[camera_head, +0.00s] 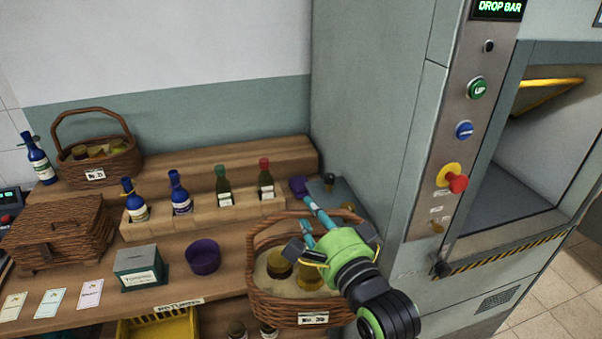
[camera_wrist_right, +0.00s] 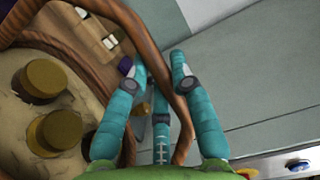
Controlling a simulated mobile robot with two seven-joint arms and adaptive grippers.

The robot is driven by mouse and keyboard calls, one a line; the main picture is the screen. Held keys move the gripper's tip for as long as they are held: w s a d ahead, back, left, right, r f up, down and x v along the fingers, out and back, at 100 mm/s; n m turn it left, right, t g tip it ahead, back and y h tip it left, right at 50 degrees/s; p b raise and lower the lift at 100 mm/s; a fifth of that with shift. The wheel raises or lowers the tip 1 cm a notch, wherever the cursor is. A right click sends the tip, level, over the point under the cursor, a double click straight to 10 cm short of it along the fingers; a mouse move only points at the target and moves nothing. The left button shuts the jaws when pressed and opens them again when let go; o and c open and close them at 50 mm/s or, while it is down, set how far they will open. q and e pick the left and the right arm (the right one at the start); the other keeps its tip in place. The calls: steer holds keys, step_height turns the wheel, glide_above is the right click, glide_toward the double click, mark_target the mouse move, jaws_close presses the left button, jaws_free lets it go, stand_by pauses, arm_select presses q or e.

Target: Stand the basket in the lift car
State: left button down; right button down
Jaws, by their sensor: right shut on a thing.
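A brown wicker basket (camera_head: 292,307) with a tall hoop handle and a numbered tag stands out at the bench front. Gold-lidded jars sit in it on a pale lining. My right gripper (camera_head: 312,228), with teal fingers, is shut on the basket's handle; the wrist view shows the handle (camera_wrist_right: 158,55) running between the fingers. I cannot tell whether the basket's bottom touches anything. The lift car (camera_head: 510,190) is open at the right, its floor empty where visible. A yellow bar (camera_head: 550,83) slants across its upper opening. My left gripper is not in view.
The lift panel has a green UP button (camera_head: 478,88), a blue button (camera_head: 464,130), a red stop knob (camera_head: 457,183) and a DROP BAR display (camera_head: 497,8). A striped sill (camera_head: 510,250) edges the car. Bottles, a purple bowl (camera_head: 203,258) and another basket (camera_head: 100,165) crowd the bench.

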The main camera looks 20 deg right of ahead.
mark_target(332, 299)
steer(key=shift+m+h, duration=0.6)
steer(key=shift+h, duration=0.3)
steer(key=s+f, duration=0.9)
steer(key=shift+d, duration=0.4)
